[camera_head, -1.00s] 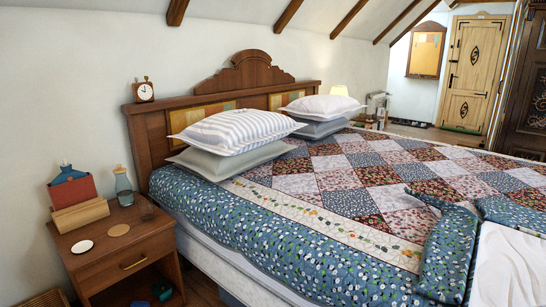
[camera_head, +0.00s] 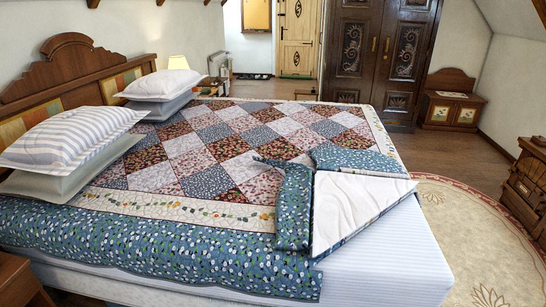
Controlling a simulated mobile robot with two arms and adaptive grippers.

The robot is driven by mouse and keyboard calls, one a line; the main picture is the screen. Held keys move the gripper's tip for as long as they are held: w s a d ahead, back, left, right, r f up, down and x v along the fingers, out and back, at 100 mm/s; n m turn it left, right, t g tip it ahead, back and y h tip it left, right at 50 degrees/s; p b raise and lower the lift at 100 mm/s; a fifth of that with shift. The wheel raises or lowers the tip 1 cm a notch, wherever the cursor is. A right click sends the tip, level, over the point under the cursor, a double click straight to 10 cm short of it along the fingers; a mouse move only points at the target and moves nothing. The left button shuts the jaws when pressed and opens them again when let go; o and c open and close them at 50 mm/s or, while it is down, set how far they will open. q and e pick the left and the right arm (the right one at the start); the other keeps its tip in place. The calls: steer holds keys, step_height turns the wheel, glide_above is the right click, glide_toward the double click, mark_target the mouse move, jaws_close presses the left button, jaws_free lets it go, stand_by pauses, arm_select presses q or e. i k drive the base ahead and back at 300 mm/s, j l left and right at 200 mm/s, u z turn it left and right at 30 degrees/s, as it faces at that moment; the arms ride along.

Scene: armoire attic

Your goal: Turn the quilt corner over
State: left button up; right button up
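The patchwork quilt (camera_head: 205,175) lies over the bed, with a blue floral border along its near side. Its near right corner (camera_head: 350,205) is folded back onto the quilt, showing the white underside. A blue floral flap (camera_head: 292,205) lies along the left of the fold and another blue floral strip (camera_head: 358,160) along its far side. The white striped mattress (camera_head: 385,260) is bare at that corner. Neither of my grippers shows in the head view.
Striped and grey pillows (camera_head: 65,145) and a white pillow pair (camera_head: 162,85) lie by the wooden headboard (camera_head: 60,70). A nightstand (camera_head: 20,282) is at the lower left. Floor with a round rug (camera_head: 470,235) is open on the right. A dark wardrobe (camera_head: 380,55) stands behind.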

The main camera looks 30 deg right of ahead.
mark_target(342, 204)
steer(key=k+l, duration=0.1)
steer(key=l, duration=0.5)
steer(key=k+l, duration=0.1)
steer(key=l, duration=0.5)
steer(key=k+l, duration=0.1)
steer(key=l, duration=0.5)
steer(key=k+l, duration=0.1)
steer(key=l, duration=1.45)
steer(key=i+l, duration=0.1)
steer(key=l, duration=1.8)
steer(key=i+z, duration=0.05)
